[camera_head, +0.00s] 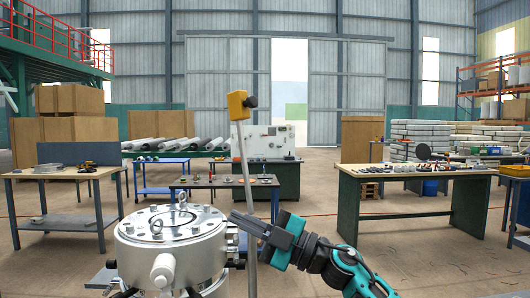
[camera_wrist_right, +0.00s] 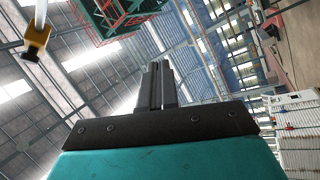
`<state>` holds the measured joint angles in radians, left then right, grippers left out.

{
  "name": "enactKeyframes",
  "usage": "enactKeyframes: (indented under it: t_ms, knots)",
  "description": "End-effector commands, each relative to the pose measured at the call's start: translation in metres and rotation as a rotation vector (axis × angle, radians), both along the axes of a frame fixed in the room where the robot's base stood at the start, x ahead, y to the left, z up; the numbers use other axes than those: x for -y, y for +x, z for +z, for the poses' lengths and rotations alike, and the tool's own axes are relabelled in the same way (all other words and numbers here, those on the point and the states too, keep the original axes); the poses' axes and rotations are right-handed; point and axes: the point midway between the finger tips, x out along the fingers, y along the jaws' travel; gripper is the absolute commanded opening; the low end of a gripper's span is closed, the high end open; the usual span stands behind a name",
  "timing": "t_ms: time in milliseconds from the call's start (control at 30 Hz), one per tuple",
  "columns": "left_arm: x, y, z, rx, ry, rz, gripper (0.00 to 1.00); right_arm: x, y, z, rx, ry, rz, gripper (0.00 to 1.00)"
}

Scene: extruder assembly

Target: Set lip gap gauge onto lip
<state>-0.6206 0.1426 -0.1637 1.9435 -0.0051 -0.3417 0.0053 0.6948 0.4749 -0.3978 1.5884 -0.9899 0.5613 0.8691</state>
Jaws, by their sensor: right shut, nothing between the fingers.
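I cannot pick out the lip gap gauge with certainty in either view. My right gripper (camera_head: 234,216) reaches in from the lower right, just right of the die's upper rim. Its dark fingers are shut and empty, as the right wrist view (camera_wrist_right: 160,66) also shows. The fingers appear close to a slanted grey post; the head view does not settle whether they touch. My left gripper is not in view.
The grey post (camera_head: 243,160) carries a yellow box (camera_head: 238,104), also at the upper left of the right wrist view (camera_wrist_right: 37,38). A white cylinder (camera_head: 163,270) sticks out at the die's front.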

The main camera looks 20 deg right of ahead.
Motion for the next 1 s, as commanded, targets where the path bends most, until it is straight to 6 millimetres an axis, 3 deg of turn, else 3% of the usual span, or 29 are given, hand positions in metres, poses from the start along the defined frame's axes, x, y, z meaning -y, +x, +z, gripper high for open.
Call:
enactKeyframes:
  t_ms: [33,267,400,600,800,1000]
  knots:
    - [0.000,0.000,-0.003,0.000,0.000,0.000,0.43,0.002,0.004,0.026,0.051,-0.077,0.013,0.00]
    - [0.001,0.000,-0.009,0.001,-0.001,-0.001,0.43,0.029,0.013,0.116,0.132,-0.420,-0.030,0.00]
    - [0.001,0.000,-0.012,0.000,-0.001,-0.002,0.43,0.067,0.013,0.171,0.115,-0.586,-0.151,0.00]
    - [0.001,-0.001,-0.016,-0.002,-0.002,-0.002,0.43,0.121,0.000,0.233,0.050,-0.698,-0.341,0.00]
    - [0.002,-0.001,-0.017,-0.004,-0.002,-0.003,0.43,0.147,-0.009,0.258,0.009,-0.721,-0.431,0.00]
    - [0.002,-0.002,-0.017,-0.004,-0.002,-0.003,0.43,0.149,-0.009,0.259,0.005,-0.722,-0.438,0.00]
